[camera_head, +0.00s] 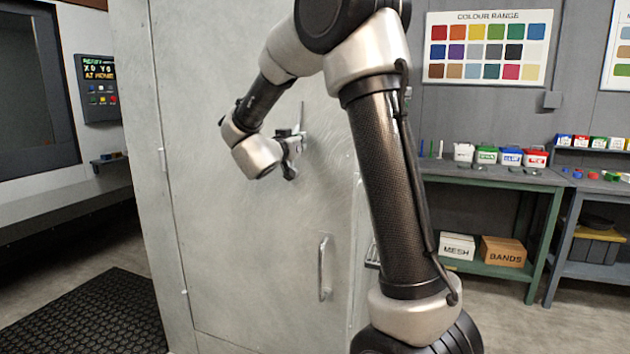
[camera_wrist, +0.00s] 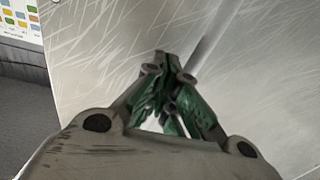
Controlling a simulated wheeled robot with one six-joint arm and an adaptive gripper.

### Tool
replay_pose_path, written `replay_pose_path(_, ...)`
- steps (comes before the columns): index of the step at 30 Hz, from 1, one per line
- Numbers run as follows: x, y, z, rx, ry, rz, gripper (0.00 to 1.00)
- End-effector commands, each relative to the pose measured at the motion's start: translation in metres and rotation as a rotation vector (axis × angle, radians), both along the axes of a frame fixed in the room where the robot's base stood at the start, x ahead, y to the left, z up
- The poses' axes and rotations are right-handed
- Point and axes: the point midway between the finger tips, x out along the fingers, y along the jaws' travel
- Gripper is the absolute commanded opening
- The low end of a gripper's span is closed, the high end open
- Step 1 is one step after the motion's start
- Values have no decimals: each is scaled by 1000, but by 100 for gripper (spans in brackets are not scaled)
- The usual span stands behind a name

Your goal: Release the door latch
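The large pale metal door (camera_head: 235,230) fills the middle of the head view. A thin upright latch lever (camera_head: 303,113) stands on its upper part. My gripper (camera_head: 298,143) is at the lower end of this lever, close to the door face. In the wrist view the gripper's fingertips (camera_wrist: 167,70) come together, with green-sided fingers behind them. The lever shows there as a grey bar (camera_wrist: 212,38) running from the top edge down to just beside the fingertips. The fingers hide its lower end, so I cannot tell whether they touch it.
A fixed vertical pull handle (camera_head: 325,268) is lower on the door. A control panel (camera_head: 100,90) is at the left, above a black floor mat (camera_head: 85,315). A green workbench (camera_head: 490,178) with small tubs stands at the right, behind my arm. The floor in front is largely out of view.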

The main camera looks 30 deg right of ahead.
Motion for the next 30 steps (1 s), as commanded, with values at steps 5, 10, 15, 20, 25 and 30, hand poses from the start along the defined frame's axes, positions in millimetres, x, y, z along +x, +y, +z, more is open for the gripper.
replay_pose_path(5,2,2,1,0,1,0,0)
replay_pose_path(10,2,1,2,0,1,0,0)
replay_pose_path(15,-1,4,2,1,1,1,0)
replay_pose_path(20,-14,15,2,1,1,1,0)
replay_pose_path(25,-28,28,2,0,0,2,0)
replay_pose_path(30,-42,40,2,1,1,2,0)
